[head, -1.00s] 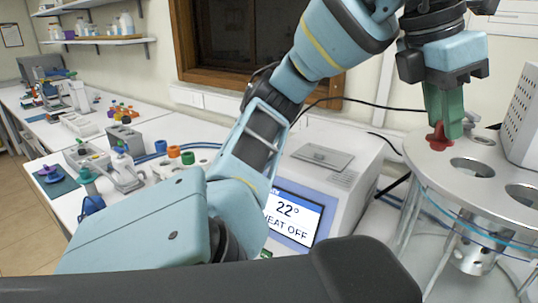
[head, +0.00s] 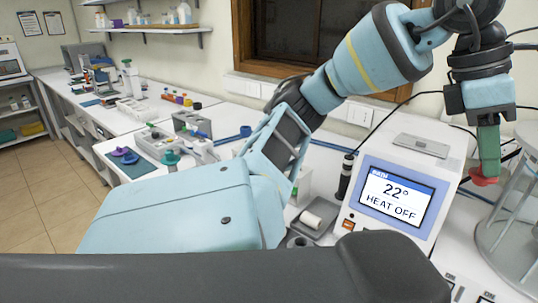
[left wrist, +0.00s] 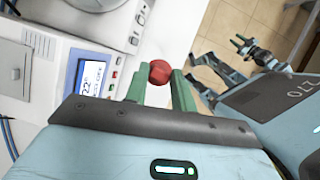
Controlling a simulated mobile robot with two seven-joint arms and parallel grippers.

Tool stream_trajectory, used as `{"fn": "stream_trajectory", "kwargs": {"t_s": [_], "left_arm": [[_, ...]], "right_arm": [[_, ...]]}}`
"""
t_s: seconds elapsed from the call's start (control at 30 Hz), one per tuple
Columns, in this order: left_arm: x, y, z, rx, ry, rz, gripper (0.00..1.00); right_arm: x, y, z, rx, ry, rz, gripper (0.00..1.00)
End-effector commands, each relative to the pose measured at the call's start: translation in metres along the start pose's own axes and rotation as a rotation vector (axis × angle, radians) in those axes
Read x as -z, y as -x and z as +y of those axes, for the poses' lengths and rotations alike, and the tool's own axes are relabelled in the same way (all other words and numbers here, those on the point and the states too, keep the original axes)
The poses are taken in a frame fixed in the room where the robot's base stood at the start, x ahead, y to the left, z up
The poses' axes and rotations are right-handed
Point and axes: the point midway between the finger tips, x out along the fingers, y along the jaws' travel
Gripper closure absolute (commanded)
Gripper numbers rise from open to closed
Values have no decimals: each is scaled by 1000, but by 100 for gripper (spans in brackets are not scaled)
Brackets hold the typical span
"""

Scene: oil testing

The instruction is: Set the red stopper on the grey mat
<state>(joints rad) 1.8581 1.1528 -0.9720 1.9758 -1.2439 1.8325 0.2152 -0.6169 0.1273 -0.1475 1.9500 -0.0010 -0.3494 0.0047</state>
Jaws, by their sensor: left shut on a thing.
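In the left wrist view the stopper (left wrist: 160,72) sits between the tips of the green fingers. A dark grey-green mat (head: 143,170) lies at the front left of the bench, far from the gripper, with purple stoppers (head: 125,156) on it. It is the only mat I make out clearly.
The heater box (head: 394,195) with its lit screen stands left of the gripper. My left arm covers the bench's middle.

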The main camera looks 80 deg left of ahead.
Motion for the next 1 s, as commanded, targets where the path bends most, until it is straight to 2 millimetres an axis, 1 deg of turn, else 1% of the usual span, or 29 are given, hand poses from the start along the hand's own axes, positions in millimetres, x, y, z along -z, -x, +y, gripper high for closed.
{"fn": "stream_trajectory", "kwargs": {"t_s": [0.03, 0.23, 0.4, 0.53, 0.77, 0.9, 1.0], "left_arm": [[-2, -13, 1, 39, -72, 4, 96], [-8, -59, 3, 177, -406, 2, 96], [-8, -101, 1, 298, -694, 3, 96], [-7, -135, -2, 391, -921, 2, 96], [3, -198, -16, 566, -1346, 3, 96], [14, -238, -28, 681, -1620, 3, 96], [23, -264, -38, 758, -1811, 2, 96]], "right_arm": [[0, 0, 0, 0, 0, -1, 64], [-2, 1, 0, 1, 0, -4, 64], [4, -2, 1, -1, 1, 9, 64], [5, -2, 1, -1, 1, 10, 64], [2, 0, 0, -1, 1, 5, 64], [2, 0, 0, -1, 1, 4, 64], [2, 0, 0, -1, 1, 3, 64]]}}
